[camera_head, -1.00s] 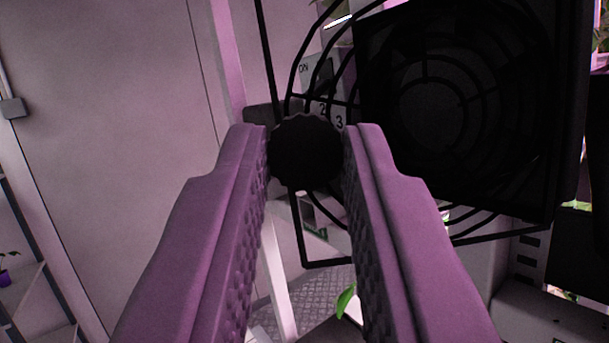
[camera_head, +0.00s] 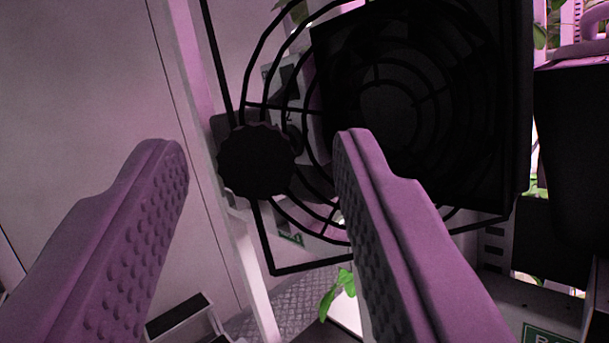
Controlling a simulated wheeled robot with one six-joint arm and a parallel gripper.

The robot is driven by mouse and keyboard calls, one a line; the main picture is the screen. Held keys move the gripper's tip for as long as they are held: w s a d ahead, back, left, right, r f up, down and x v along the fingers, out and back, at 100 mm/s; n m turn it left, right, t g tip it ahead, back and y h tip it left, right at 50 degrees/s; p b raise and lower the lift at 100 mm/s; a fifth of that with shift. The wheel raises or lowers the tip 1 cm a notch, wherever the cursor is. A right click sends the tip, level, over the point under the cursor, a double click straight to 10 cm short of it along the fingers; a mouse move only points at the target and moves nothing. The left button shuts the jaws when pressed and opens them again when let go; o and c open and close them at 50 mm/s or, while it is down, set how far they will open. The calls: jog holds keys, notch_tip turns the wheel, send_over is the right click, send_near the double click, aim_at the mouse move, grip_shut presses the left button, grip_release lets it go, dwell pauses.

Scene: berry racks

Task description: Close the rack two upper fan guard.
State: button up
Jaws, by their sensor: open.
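The fan guard (camera_head: 246,106) is a black wire grille with concentric rings, standing out at an angle from the dark square fan housing (camera_head: 425,40). A round black knob (camera_head: 256,162) with a scalloped rim sits on the guard's left edge. My gripper (camera_head: 255,150) is open, its two purple textured fingers wide apart. The knob lies between the fingertips in the picture, nearer the right finger, with a gap on both sides. I cannot tell its depth against the fingertips. The right finger hides part of the guard's lower right.
A pale wall or door panel (camera_head: 95,90) fills the left. A control box (camera_head: 290,85) with a digit shows behind the guard. A green plant (camera_head: 338,292) is below. A dark container (camera_head: 572,160) stands at the right. Patterned floor shows below the guard.

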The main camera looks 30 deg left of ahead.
dwell(0.3)
jog(key=v, duration=1.7)
jog(key=shift+s+d+f, duration=0.1)
jog(key=shift+s+d, duration=0.05)
